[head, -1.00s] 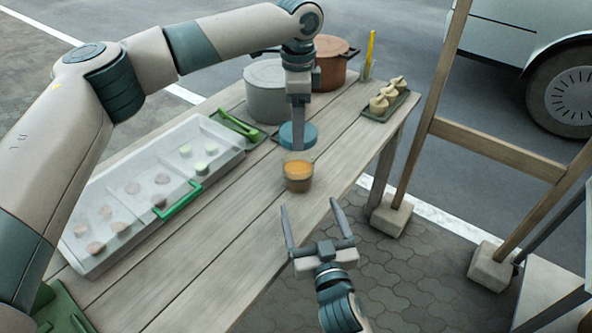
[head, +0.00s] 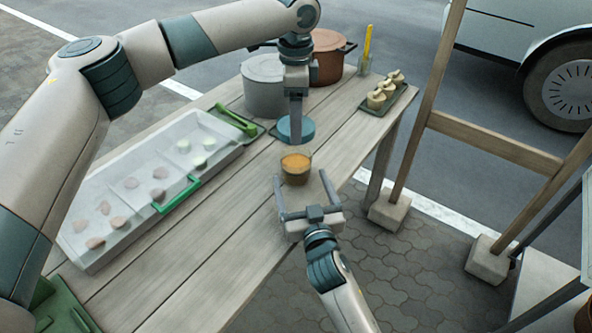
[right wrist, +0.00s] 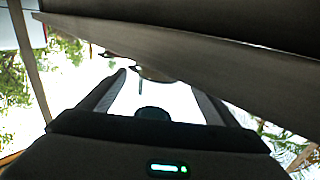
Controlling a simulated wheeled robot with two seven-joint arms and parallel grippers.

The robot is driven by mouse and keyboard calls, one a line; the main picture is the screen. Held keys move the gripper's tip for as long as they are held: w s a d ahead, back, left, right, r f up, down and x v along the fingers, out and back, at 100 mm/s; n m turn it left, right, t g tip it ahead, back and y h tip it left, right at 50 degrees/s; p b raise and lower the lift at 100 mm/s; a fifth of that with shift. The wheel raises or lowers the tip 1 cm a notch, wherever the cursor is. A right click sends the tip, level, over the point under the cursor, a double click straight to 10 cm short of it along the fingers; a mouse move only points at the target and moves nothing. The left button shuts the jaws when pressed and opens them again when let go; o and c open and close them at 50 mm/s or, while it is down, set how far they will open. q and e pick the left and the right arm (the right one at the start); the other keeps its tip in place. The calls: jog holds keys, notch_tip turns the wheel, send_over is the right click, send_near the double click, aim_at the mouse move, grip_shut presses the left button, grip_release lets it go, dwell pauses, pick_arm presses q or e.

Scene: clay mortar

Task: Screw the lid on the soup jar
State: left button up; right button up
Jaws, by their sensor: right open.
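The soup jar (head: 296,170), a small clear jar with orange soup, stands upright near the table's right edge. A round blue lid (head: 309,129) shows just behind it, apart from the jar. My left gripper (head: 296,122) points down from above, its fingers seen edge-on across the lid; whether they grip it I cannot tell. My right gripper (head: 300,176) is open and empty, low at the table edge, its fingertips to either side of the jar's near side. Its two spread fingers also show in the right wrist view (right wrist: 158,88).
A divided clear-lidded tray (head: 90,262) with a green handle lies on the left. A grey pot (head: 264,95), a copper pot (head: 328,68) and a small tray of rolls (head: 398,103) stand behind. A wooden frame (head: 495,145) stands right of the table (head: 215,235).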

aim_at(299, 176)
jog(key=shift+x, duration=2.25)
jog(key=c, duration=1.6)
pick_arm(q)
jog(key=shift+f, duration=2.45)
jog(key=shift+f, duration=0.9)
jog(key=shift+f, duration=0.55)
